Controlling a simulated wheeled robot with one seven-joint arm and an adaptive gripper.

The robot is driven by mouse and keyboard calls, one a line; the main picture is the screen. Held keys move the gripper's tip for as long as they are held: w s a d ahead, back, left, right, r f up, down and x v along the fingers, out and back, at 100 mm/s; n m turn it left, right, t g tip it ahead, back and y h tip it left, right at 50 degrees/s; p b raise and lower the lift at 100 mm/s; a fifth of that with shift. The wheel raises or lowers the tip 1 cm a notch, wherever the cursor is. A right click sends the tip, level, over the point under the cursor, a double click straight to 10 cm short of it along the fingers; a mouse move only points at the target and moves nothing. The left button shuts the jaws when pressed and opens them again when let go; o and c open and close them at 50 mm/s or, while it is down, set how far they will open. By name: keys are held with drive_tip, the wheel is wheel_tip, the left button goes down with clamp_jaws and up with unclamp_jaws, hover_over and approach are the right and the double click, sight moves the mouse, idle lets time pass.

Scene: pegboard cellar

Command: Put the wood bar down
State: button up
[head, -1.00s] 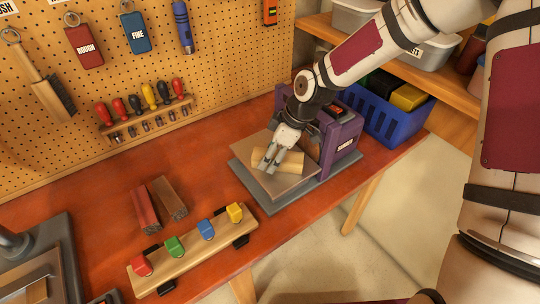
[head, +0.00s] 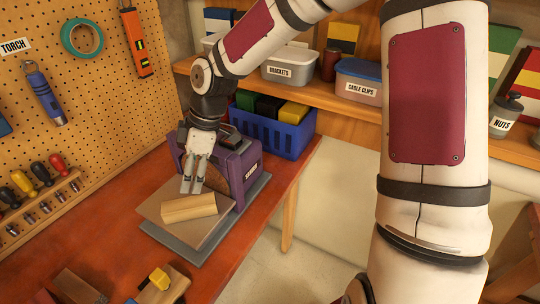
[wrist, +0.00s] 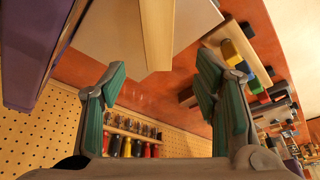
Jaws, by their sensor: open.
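The wood bar (head: 189,208) is a pale block lying on the flat plate (head: 167,212) of the purple machine (head: 222,172). My gripper (head: 191,186) is open and empty, just behind the bar and slightly above the plate in the head view. In the wrist view the open fingers (wrist: 163,88) have green pads, with nothing between them. The bar (wrist: 157,32) shows there at the top, beyond the fingertips and apart from them.
A blue crate (head: 275,136) stands behind the machine. A wooden rack with coloured blocks (head: 160,280) and dark bars (head: 76,288) lie at the front of the red bench. The pegboard (head: 103,95) rises at the left. Bench left of the plate is clear.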

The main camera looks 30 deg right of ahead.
drive_tip(key=s+d+r+m+t+h, duration=0.2)
drive_tip(key=s+d+r+m, duration=0.4)
drive_tip(key=s, duration=0.5)
drive_tip(key=s+d+r+m+t+h, duration=0.2)
drive_tip(key=s+d+r+m, duration=0.5)
drive_tip(key=s+r+m, duration=0.2)
drive_tip(key=s+r, duration=0.2)
drive_tip(key=s, duration=0.1)
drive_tip(key=shift+r+t, duration=0.3)
drive_tip(key=shift+t, duration=0.1)
drive_tip(key=shift+w+f+b, duration=0.9)
drive_tip(key=shift+b, duration=0.05)
drive_tip(key=shift+c, duration=0.5)
